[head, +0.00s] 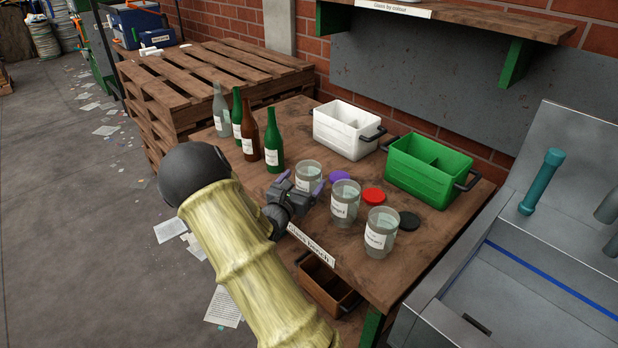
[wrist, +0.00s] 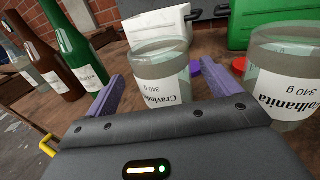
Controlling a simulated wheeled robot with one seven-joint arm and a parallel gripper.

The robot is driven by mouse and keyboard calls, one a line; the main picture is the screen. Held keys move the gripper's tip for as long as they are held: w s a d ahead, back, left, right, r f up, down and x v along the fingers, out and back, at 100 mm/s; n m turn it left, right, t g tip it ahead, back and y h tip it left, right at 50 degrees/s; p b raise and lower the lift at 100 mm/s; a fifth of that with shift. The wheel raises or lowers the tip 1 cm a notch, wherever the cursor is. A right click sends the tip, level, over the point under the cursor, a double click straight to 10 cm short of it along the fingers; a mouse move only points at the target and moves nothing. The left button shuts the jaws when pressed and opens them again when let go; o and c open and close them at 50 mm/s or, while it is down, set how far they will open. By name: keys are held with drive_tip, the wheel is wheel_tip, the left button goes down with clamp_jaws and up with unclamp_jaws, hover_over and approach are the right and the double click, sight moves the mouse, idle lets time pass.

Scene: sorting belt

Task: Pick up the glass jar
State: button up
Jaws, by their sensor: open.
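Three clear glass jars with white labels stand in a slanting row on the wooden bench: the left jar (head: 309,171), the middle jar (head: 346,190) and the right jar (head: 382,222). My gripper (head: 302,182) is open at the left jar, its purple fingers spread toward the jar's two sides. In the wrist view the left jar (wrist: 163,55) stands upright between and just ahead of the fingertips (wrist: 164,72). I cannot tell whether either finger touches it. Its lower part is hidden by my gripper. Another labelled jar (wrist: 287,55) stands to the right, outside the right finger.
Several bottles, including a brown one (head: 271,138) and a green one (head: 274,150), stand left of the jars. Purple, red (head: 373,196) and black lids lie behind the jars. A white crate (head: 344,125) and a green crate (head: 424,165) stand at the back.

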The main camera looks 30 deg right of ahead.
drive_tip(key=x, duration=0.5)
drive_tip(key=shift+s+d+f, duration=0.1)
drive_tip(key=shift+d, duration=0.05)
drive_tip(key=c, duration=1.2)
